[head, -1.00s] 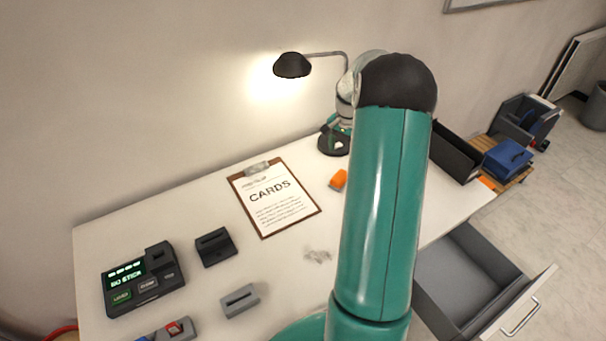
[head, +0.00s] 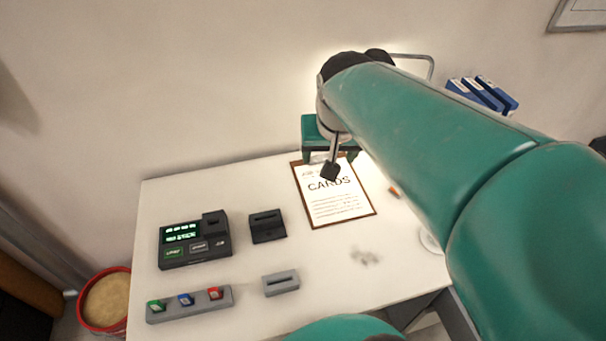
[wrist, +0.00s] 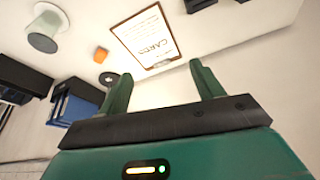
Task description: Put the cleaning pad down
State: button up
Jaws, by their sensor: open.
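A small orange block (head: 394,191), which I take to be the cleaning pad, lies on the white table right of the clipboard. My arm hides part of it in the head view. It also shows whole in the wrist view (wrist: 101,54), left of my fingers and apart from them. My gripper (head: 330,156) is over the upper part of the clipboard in the head view. In the wrist view its two green fingers (wrist: 160,71) are spread with nothing between them.
The clipboard (head: 338,207) with the CARDS sheet lies on the table. A grey smudge (head: 365,257) is in front. A control box (head: 194,242), a black holder (head: 267,226), a grey slotted block (head: 281,284) and a tray of colored pieces (head: 189,305) stand left. Bare table lies between them.

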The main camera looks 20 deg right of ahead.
jog(key=s+a+n+t+y, duration=0.1)
jog(key=s+a+n, duration=0.2)
jog(key=s+a, duration=0.3)
jog(key=shift+s+a+f+n+t, duration=0.3)
jog(key=shift+s+n, duration=0.1)
jog(key=shift+s, duration=0.85)
jog(key=shift+d, duration=0.1)
